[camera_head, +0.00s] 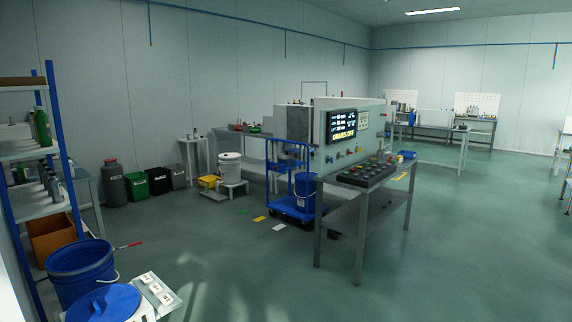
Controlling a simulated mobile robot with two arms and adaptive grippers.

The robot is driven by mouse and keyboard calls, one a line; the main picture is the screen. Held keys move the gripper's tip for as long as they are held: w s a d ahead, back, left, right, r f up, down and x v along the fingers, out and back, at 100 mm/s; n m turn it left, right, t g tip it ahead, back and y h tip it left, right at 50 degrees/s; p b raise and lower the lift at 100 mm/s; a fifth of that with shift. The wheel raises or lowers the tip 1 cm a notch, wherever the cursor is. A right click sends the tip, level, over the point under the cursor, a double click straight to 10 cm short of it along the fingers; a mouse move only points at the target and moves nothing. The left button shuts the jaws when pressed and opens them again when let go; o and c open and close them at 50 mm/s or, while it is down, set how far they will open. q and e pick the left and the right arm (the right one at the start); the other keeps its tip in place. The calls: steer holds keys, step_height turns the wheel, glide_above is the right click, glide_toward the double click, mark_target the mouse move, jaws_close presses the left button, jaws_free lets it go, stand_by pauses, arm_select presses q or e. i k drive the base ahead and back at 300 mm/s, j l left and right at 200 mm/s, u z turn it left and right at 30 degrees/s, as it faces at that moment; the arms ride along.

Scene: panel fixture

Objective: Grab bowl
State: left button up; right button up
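I cannot make out a clear bowl in the head view. A small blue container (407,154) shows behind the right end of the panel fixture, too small to tell its shape. A large open blue bucket (82,273) with a wire handle stands at the lower left. In front of it is a white container with a round blue lid (104,304). Neither of my grippers is in view.
A panel fixture (352,122) with a lit screen stands on a metal table (350,206) at the centre. A blue cart (279,209) is beside it. A shelf (37,152) is at left. Several bins line the back wall. The right floor (455,235) is clear.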

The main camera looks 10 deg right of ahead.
mark_target(287, 160)
steer(key=i+j, duration=0.25)
steer(key=i, duration=0.25)
steer(key=i+j, duration=0.3)
steer(key=i, duration=0.2)
steer(key=i+l+z, duration=0.1)
steer(key=i+z, duration=0.15)
steer(key=i, duration=0.45)
steer(key=i+z, duration=0.2)
steer(key=i, duration=0.5)
steer(key=i+j+z, duration=0.25)
steer(key=i, duration=0.4)
steer(key=i+j+u, duration=0.25)
steer(key=i, duration=0.25)
steer(key=i+u, duration=0.2)
steer(key=i, duration=0.3)
steer(key=i+l+u, duration=0.1)
steer(key=i+u, duration=0.15)
steer(key=i, duration=0.3)
steer(key=i+l+u, duration=0.1)
steer(key=i+u, duration=0.15)
steer(key=i, duration=0.25)
steer(key=i+l+u, duration=0.25)
steer(key=i, duration=0.25)
steer(key=i+z, duration=0.15)
steer(key=i, duration=0.7)
steer(key=i+j+z, duration=0.15)
steer(key=i, duration=0.65)
